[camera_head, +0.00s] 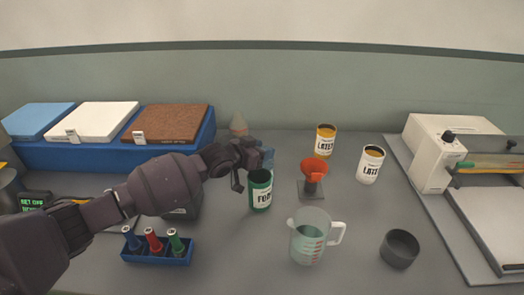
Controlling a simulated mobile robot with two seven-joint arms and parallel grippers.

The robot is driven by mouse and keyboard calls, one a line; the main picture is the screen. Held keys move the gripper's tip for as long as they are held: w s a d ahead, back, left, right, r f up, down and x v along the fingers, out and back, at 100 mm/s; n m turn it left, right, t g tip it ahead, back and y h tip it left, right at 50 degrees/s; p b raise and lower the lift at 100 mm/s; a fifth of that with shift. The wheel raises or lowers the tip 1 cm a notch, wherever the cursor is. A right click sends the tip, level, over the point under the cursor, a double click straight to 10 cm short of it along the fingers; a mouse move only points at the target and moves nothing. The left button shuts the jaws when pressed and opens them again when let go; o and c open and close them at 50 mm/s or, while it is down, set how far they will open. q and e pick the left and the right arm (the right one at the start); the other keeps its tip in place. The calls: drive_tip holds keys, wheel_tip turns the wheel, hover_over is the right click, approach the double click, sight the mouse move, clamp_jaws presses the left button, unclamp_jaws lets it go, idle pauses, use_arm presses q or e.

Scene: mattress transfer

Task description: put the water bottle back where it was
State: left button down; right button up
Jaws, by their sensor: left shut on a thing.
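My left gripper (254,163) reaches in from the left, over the middle of the table and just behind the green can. It is shut on a bluish thing, which looks like the water bottle (268,157). Only a small part of it shows past the fingers. The rest is hidden, so I cannot tell its tilt or whether it touches the table. My right gripper is not in view.
A green can (261,194) stands close by the left gripper. A red funnel (313,172), a measuring jug (309,243), a yellow can (325,142), a white can (370,165) and a dark cup (399,249) stand to the right. A blue rack (157,257) sits front left.

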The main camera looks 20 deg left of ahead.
use_arm(q)
drive_tip(key=c, duration=0.5)
unclamp_jaws()
drive_tip(key=shift+f, duration=0.15)
drive_tip(key=shift+c, duration=0.2)
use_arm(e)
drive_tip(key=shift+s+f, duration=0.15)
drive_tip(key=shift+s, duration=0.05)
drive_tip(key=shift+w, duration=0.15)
use_arm(q)
drive_tip(key=shift+r, duration=0.2)
drive_tip(key=shift+s+a, duration=0.2)
drive_tip(key=shift+s, duration=0.15)
drive_tip(key=p+v, duration=0.1)
drive_tip(key=v, duration=1)
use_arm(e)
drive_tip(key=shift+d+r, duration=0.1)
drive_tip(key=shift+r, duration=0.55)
use_arm(q)
drive_tip(key=shift+s+r, duration=0.1)
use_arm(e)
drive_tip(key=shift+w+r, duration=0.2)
